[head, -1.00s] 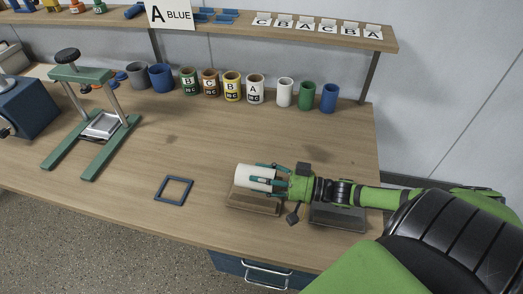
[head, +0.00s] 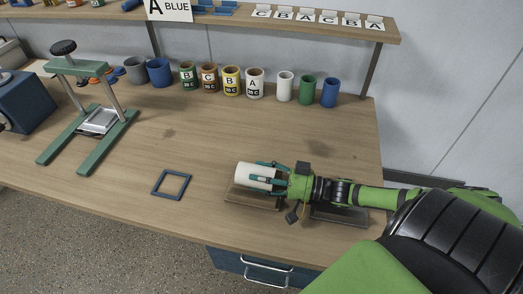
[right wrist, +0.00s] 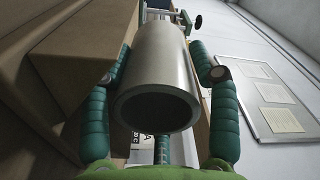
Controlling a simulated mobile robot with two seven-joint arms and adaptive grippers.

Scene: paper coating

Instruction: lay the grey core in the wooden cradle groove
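The grey core (head: 252,176), a hollow cylinder that looks almost white in the head view, lies level over the wooden cradle (head: 250,201) at the table's front right. Its open end faces my wrist in the right wrist view (right wrist: 157,75). My right gripper (head: 272,177) comes from the right with its teal fingers around the core's near end; they appear closed on its sides (right wrist: 160,58). The core hides the groove, so I cannot tell whether it touches the cradle. My left gripper is not in view.
A dark block (head: 340,215) lies under my right wrist. A blue square frame (head: 171,184) lies left of the cradle, and a green press stand (head: 88,120) farther left. Several cups and rolls, including a yellow one (head: 232,82), line the back. The middle table is clear.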

